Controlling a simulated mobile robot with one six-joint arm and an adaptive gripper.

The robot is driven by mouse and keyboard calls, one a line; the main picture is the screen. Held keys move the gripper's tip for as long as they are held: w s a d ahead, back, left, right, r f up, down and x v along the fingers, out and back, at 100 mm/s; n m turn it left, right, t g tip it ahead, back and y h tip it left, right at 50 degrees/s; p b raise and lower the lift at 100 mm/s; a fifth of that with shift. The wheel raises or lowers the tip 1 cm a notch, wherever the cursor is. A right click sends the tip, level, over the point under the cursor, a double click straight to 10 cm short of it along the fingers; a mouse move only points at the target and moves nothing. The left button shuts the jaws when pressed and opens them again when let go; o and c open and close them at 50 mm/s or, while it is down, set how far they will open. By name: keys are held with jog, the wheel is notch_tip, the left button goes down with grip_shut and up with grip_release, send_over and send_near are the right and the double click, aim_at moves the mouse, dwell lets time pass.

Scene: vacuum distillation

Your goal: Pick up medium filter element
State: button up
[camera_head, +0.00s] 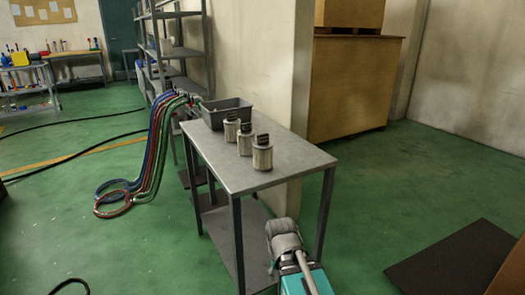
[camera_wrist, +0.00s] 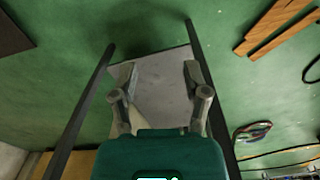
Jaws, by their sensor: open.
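Three filter elements, pale ribbed cylinders with dark tops, stand upright in a diagonal row on the grey metal table (camera_head: 285,157) in the head view. The middle one (camera_head: 245,140) looks like the medium filter element. Another (camera_head: 231,128) stands behind it near the grey bin, and one (camera_head: 262,154) stands in front, nearer the camera. My gripper (camera_wrist: 160,82) is open and empty in the wrist view, with a grey panel, apparently the table's lower shelf, beyond its fingers. No filter element shows in the wrist view. In the head view my arm is low, beside the table's front.
A grey bin (camera_head: 226,112) stands at the table's back end. Coloured hoses (camera_head: 160,150) hang down beside it to the floor. A wall lies behind the table, with wooden crates (camera_head: 353,88) farther right. The tabletop's near right part is bare.

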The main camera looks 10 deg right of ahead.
jog(key=w+r+n+h+p, duration=0.2)
jog(key=w+r+n+p, duration=0.15)
jog(key=r+p, duration=0.7)
jog(key=n+t+h+p, duration=0.2)
jog(key=n+h+p, duration=0.5)
jog(key=n+p, duration=0.4)
send_near(263, 151)
jog(key=s+f, duration=0.1)
jog(key=f, duration=0.1)
jog(key=s+d+f, duration=0.1)
jog(key=s+f, duration=0.1)
jog(key=f, duration=0.1)
jog(key=s+d+f, duration=0.1)
jog(key=f, duration=0.2)
jog(key=shift+s+d, duration=0.15)
jog(key=shift+s, duration=0.25)
jog(key=w+a+r+n+t+h+p, duration=0.2)
jog(key=w+a+r+n+h+p, duration=0.1)
jog(key=r, duration=0.6)
jog(key=w+a+n+p, duration=0.1)
jog(key=w+a+n, duration=0.1)
jog(key=a+n, duration=0.1)
jog(key=shift+w+a+h, duration=0.3)
jog(key=shift+w+a, duration=0.05)
jog(key=shift+w, duration=0.05)
jog(key=shift+d+n, duration=0.1)
jog(key=shift+n, duration=0.15)
jog(key=b+x, duration=0.3)
jog(key=x, duration=0.5)
